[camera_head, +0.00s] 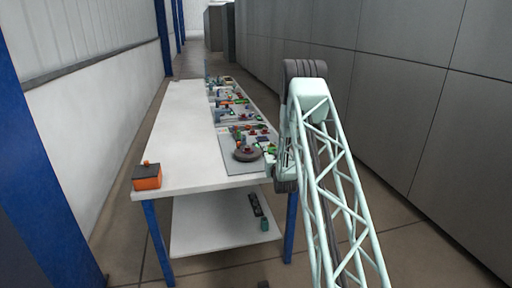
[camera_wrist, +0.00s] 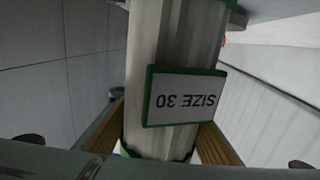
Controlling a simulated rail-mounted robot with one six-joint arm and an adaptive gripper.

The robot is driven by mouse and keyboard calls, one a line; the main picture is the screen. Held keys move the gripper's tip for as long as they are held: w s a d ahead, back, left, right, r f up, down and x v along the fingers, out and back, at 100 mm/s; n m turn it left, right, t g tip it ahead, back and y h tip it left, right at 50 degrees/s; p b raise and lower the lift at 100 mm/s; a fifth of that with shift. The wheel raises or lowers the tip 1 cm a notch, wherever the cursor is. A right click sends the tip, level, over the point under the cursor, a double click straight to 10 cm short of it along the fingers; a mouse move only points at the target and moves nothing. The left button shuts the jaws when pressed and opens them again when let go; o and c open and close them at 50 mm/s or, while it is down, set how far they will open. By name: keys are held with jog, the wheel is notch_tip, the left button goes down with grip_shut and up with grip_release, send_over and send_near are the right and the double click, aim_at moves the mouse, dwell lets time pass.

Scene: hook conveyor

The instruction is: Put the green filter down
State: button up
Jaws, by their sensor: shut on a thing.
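The green filter (camera_wrist: 170,55) fills the middle of the wrist view. It has a pale ribbed body, green trim and a label (camera_wrist: 186,98) reading "SIZE 30", seen upside down. My gripper (camera_wrist: 160,140) has a yellowish finger on each side of the filter and is shut on it. In the head view my arm stands at the right side of the table, and my gripper (camera_head: 272,160) is mostly hidden beside the table's right edge. The filter cannot be made out clearly there.
A long white table (camera_head: 185,130) has blue legs and a lower shelf (camera_head: 215,235). An orange box (camera_head: 147,177) sits at its near left corner. A grey round object (camera_head: 246,154) and several small parts line its right side. The table's left half is clear. Grey panels (camera_head: 420,100) stand on the right.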

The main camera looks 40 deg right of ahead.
jog(key=a+r+n+y+p, duration=0.2)
jog(key=a+r, duration=0.4)
jog(key=a, duration=1.2)
jog(key=s+a+r+n+t+y+p, duration=0.1)
jog(key=a+r+y+p, duration=0.2)
jog(key=a, duration=1.6)
jog(key=a+r+n+t+y+p, duration=0.1)
jog(key=a+r+n+y+p, duration=0.1)
jog(key=a+r, duration=0.8)
jog(key=a+y+p, duration=0.1)
jog(key=a, duration=0.8)
jog(key=shift+s+r+n, duration=0.15)
jog(key=shift+r+n, duration=0.1)
jog(key=shift+n, duration=0.05)
jog(key=shift+s+a, duration=0.1)
